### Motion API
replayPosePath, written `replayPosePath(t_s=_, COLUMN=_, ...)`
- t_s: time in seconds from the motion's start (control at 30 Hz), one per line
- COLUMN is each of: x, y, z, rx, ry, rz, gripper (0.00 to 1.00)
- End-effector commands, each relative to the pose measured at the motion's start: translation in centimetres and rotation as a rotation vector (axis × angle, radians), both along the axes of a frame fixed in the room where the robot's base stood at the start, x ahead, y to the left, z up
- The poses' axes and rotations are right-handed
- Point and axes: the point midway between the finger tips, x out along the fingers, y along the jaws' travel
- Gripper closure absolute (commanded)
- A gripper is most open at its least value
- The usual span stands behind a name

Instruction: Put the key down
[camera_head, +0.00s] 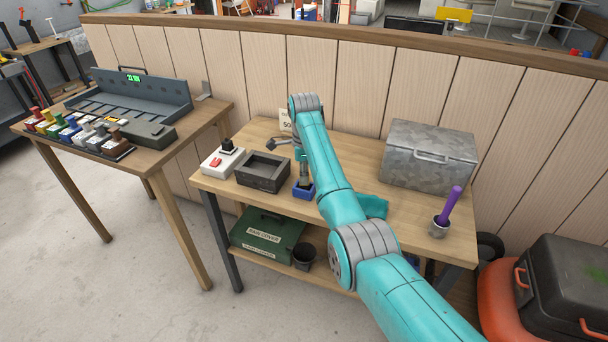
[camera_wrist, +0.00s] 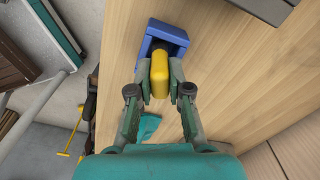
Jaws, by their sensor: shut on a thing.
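My gripper (camera_wrist: 160,76) is shut on a yellow piece (camera_wrist: 160,74), which looks like the key's handle. Its dark far end reaches to a small blue box (camera_wrist: 178,33). I cannot tell whether it touches the box floor. In the head view the blue box (camera_head: 304,192) stands on the workbench (camera_head: 400,222), right of a dark grey open tray (camera_head: 262,171). My gripper (camera_head: 304,172) is just above it there, partly hidden by my arm, and the yellow piece cannot be made out.
A white box with a red switch (camera_head: 222,161) stands left of the tray. A metal chest (camera_head: 428,156) and a cup holding a purple stick (camera_head: 447,208) are on the right. A side table (camera_head: 165,158) holds several coloured stamp-like pieces. Bench space between the box and chest is mostly covered by my arm.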

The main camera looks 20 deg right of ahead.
Motion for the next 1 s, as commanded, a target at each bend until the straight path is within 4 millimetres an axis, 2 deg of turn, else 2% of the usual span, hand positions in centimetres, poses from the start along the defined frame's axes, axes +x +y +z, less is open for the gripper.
replayPosePath(t_s=0.37, x=0.0, y=0.0, z=-0.5, rx=0.0, ry=0.001, rz=0.0, gripper=1.0)
replayPosePath(t_s=0.4, x=0.0, y=0.0, z=-0.5, rx=0.0, ry=0.0, rz=0.0, gripper=0.77)
replayPosePath(t_s=0.5, x=0.0, y=0.0, z=-0.5, rx=0.0, ry=0.0, rz=0.0, gripper=0.53)
replayPosePath(t_s=0.83, x=0.0, y=0.0, z=-0.3, rx=0.0, ry=0.0, rz=0.0, gripper=0.53)
replayPosePath(t_s=1.0, x=0.1, y=0.0, z=1.6, rx=0.0, ry=-0.003, rz=0.0, gripper=0.53)
